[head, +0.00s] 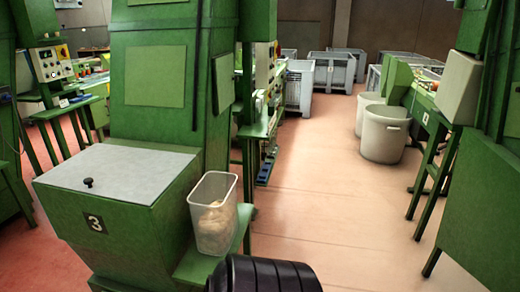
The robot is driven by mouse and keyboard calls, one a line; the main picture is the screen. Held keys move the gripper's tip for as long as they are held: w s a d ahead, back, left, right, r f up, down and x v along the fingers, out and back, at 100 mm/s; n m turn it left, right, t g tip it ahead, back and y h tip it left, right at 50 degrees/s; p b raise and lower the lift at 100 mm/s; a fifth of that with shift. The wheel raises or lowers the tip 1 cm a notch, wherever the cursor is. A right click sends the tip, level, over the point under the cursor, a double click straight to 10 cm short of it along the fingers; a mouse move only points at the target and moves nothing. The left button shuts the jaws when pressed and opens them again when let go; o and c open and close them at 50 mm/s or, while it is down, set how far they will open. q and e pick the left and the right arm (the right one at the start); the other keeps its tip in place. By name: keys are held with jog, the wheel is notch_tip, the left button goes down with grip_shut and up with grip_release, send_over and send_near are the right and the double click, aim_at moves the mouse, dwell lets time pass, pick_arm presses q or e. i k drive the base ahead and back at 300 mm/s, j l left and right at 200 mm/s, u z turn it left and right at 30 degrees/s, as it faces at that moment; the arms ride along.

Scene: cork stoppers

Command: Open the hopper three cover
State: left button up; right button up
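The hopper three cover (130,172) is a flat, pale grey lid lying shut on top of a green hopper (140,235) at the left of the head view. A small black knob (88,182) stands up near the cover's front left part. A plate with the number 3 (95,222) is on the hopper's front face.
A clear bin (213,212) with pale contents stands on a green shelf (215,258) right of the hopper. A tall green housing (158,75) rises behind the cover. Grey tubs (384,138) stand farther back. The reddish aisle floor (315,205) is clear.

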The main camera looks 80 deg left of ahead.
aim_at(132, 174)
jog(key=u, duration=3.8)
